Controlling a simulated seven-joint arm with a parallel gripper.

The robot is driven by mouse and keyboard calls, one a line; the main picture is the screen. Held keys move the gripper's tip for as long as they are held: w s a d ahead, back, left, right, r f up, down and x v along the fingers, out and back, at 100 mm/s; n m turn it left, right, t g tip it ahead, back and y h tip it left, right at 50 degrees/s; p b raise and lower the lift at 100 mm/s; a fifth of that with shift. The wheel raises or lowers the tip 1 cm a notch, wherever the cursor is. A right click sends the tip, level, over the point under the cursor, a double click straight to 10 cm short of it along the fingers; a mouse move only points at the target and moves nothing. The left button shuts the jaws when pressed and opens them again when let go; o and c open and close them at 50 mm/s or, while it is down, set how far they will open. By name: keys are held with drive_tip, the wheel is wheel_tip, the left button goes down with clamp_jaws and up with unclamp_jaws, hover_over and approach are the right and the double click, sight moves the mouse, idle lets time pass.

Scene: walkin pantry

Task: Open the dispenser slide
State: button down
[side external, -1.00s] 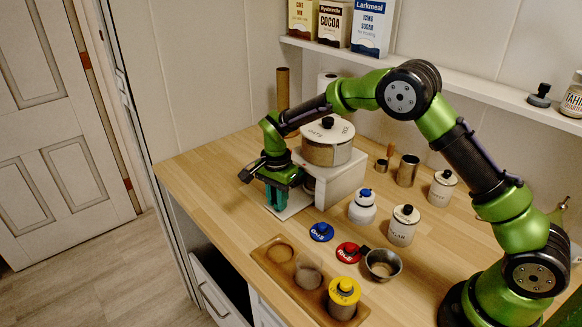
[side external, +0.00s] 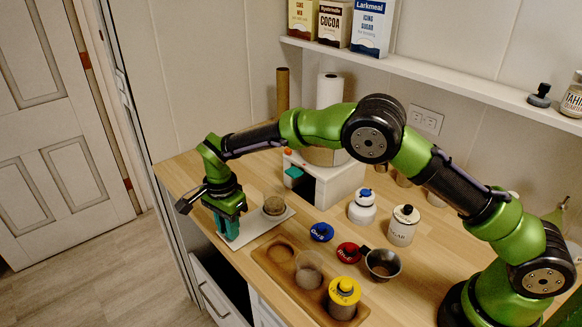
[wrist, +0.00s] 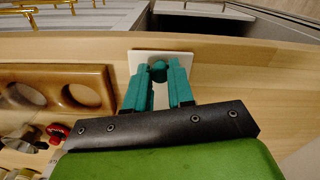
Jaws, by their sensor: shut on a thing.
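The white dispenser (side external: 338,186) stands on the counter, its drum mostly hidden behind my arm. A small teal part (side external: 293,173) shows on its left side. My gripper (side external: 229,232) points down at the plate's outer end. I cannot tell whether the plate still joins the dispenser.
A wooden tray (side external: 290,299) with round wells holds a glass and a yellow-lidded jar (side external: 343,296). Blue (side external: 321,232) and red (side external: 348,252) lids, a metal cup (side external: 382,264), a white bottle (side external: 362,207) and a sugar canister (side external: 403,225) stand nearby. The counter's front edge is close.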

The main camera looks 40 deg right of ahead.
drive_tip(key=c, duration=1)
unclamp_jaws()
wheel_tip(320, 180, up, 17)
drive_tip(key=shift+f, duration=0.1)
drive_tip(key=s+d+r+n+t, duration=0.1)
drive_tip(key=s+d+n+t, duration=0.1)
drive_tip(key=s+d, duration=0.4)
drive_tip(key=s+d+r+n+t+y, duration=0.1)
drive_tip(key=s+d+n, duration=0.4)
drive_tip(key=s, duration=0.7)
drive_tip(key=s+d+r+n+t+y, duration=0.1)
drive_tip(key=s+d+r+n+t, duration=0.2)
drive_tip(key=s+d, duration=0.5)
drive_tip(key=shift+s+r+n+t, duration=0.25)
drive_tip(key=shift+s+n+t, duration=0.35)
drive_tip(key=shift+s+n, duration=0.1)
